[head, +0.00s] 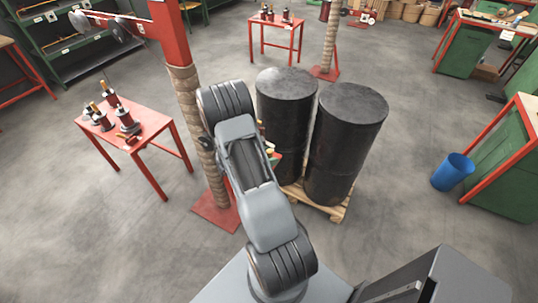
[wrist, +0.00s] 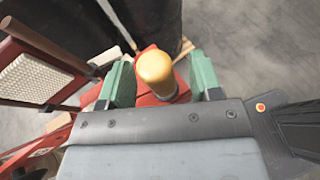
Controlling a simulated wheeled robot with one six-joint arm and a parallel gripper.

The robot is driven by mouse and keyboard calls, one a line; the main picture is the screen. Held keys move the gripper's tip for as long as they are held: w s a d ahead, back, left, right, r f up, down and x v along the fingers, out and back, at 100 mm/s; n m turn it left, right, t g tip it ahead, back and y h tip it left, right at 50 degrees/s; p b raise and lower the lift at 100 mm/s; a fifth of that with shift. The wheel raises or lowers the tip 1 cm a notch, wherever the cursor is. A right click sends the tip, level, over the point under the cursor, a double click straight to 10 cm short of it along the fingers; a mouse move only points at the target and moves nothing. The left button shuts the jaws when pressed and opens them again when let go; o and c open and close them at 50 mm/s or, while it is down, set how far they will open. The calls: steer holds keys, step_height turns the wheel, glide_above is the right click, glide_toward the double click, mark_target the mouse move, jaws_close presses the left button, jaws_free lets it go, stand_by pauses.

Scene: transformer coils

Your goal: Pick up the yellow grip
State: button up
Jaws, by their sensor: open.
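The yellow grip (wrist: 155,68) is a rounded yellow-orange knob in the wrist view, seen from close up over a red surface (wrist: 146,98). My gripper (wrist: 160,78) has two green fingers, spread apart. The yellow grip shows between them, nearer the middle, with visible gaps to both fingers. Whether the fingers are level with it or above it, I cannot tell. In the head view, my arm hides most of the gripper and the area around the grip. What lies under the knob is mostly hidden.
Two black drums (head: 286,95) (head: 350,120) stand on a wooden pallet (head: 325,207) beside my arm. A rope-wrapped red post (head: 188,110) is close on the left. A red table (head: 140,121) holds several coil parts with yellow tops. A blue bin (head: 452,172) stands right; the floor between is clear.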

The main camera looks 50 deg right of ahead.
steer(key=shift+s+d+f, duration=0.1)
steer(key=shift+d+f, duration=0.05)
steer(key=shift+d, duration=0.15)
jaws_close()
stand_by(0.4)
steer(key=shift+r, duration=0.45)
steer(key=s+a+r+b, duration=0.3)
steer(key=a+r, duration=0.9)
steer(key=a, duration=0.1)
steer(key=shift+s+a, duration=0.2)
steer(key=shift+a, duration=0.1)
